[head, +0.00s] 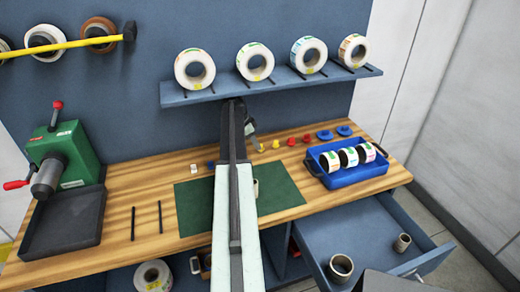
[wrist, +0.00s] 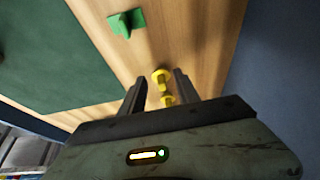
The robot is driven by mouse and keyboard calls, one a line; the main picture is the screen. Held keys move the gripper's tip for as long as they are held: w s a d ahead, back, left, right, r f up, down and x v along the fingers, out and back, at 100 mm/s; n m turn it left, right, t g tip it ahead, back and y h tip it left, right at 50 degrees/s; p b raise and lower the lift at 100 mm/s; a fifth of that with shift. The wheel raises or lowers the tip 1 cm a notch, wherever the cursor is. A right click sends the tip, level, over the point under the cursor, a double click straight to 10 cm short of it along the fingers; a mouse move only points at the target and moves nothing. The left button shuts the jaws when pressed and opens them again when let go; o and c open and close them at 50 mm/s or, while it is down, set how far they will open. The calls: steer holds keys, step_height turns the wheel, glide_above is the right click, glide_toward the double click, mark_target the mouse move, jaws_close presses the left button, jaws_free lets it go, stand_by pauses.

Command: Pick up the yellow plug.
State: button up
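Small yellow plugs stand on the wooden bench near the back panel in the head view, one (head: 262,147) beside my gripper and another (head: 276,144) just to its right. In the wrist view, yellow parts (wrist: 162,77) show between the two fingers of my gripper (wrist: 159,84). I cannot tell whether they are one plug or two. The fingers are apart, with gaps on both sides of the yellow. My gripper (head: 251,131) is partly hidden behind my arm in the head view.
Red plugs (head: 291,141) and blue discs (head: 324,135) continue the row to the right. A green piece (wrist: 126,22) lies near my gripper in the wrist view. A blue tray (head: 350,177) holds label rolls. A shelf (head: 270,86) with several rolls hangs above. The drawer (head: 385,235) is open.

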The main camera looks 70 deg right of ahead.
steer(key=shift+s+d, duration=0.7)
steer(key=shift+s, duration=0.1)
steer(key=shift+s+f+b, duration=0.1)
steer(key=shift+f+b, duration=0.6)
steer(key=shift+r, duration=0.15)
jaws_close()
